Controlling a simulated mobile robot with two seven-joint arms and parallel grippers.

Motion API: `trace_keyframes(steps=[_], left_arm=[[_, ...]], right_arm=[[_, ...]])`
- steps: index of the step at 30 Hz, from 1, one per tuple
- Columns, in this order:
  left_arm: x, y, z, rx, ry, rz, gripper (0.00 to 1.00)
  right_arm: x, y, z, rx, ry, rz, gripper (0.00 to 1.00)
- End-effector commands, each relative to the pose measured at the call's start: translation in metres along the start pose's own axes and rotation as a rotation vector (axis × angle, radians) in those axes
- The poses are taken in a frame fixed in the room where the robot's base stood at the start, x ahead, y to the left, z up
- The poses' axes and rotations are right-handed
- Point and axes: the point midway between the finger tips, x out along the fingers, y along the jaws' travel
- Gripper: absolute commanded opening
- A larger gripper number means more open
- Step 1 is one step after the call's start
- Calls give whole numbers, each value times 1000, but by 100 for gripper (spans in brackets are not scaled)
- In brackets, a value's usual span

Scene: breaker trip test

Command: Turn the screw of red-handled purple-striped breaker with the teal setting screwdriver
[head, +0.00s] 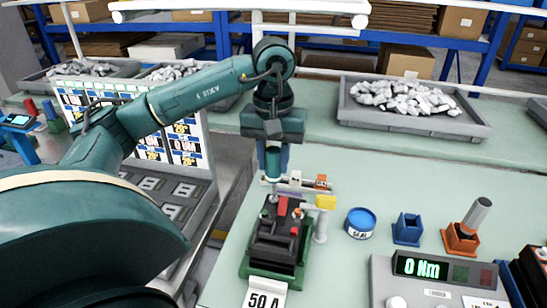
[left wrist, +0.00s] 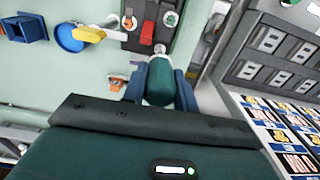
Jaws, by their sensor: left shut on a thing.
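The breaker (head: 262,237) is a dark block on a green base (head: 262,272), with a red handle (head: 283,206) and a "50 A" tag in front. I cannot make out a purple stripe for sure. My left gripper (head: 273,158) is shut on the teal screwdriver (head: 273,163), which points down over the breaker's far end. In the left wrist view the screwdriver (left wrist: 160,80) is between the blue fingers, its tip close to the breaker's edge beside the red handle (left wrist: 149,32). I cannot tell whether the tip sits in a screw. My right gripper is out of view.
A yellow flag (head: 326,202) stands right of the breaker. Farther right are a blue-lidded can (head: 360,220), a blue holder (head: 407,230), an orange holder (head: 460,240) and a meter reading "0 Nm" (head: 420,268). A grey bin (head: 415,122) stands behind.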

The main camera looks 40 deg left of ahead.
Motion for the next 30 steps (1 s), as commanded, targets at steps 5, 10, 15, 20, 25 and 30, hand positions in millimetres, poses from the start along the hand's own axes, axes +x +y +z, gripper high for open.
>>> trace_keyframes(steps=[5,10,15,20,25,30], left_arm=[[4,0,0,0,0,0,6],[6,0,0,0,0,0,6],[8,0,0,0,0,0,6],[9,0,0,59,1,1,6],[8,0,0,171,1,1,6],[7,0,0,177,1,1,6]], right_arm=[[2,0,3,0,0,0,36],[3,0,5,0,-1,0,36],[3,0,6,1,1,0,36],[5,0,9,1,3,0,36],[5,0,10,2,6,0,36],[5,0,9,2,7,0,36]])
